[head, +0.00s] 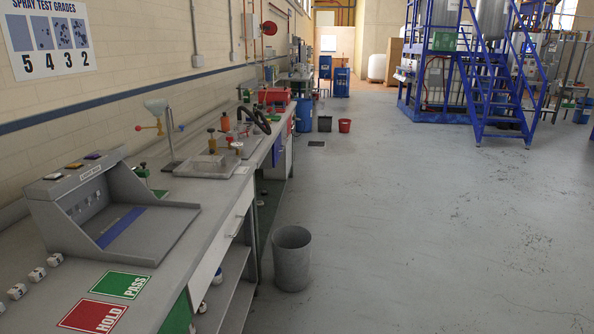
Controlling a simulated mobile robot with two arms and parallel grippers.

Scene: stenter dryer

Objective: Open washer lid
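I cannot pick out a washer or its lid with certainty in the head view. A grey bench machine (108,205) stands on the bench at the left. It has a raised back panel with coloured buttons, an open front tray and a blue strip. Neither of my grippers shows in this view.
The long grey bench (190,235) runs along the left wall, with stands and tools on it. Green PASS (118,285) and red HOLD (93,315) mats lie at its near end. A grey bin (291,258) stands beside it. Blue stairs (495,90) stand far right. The middle floor is clear.

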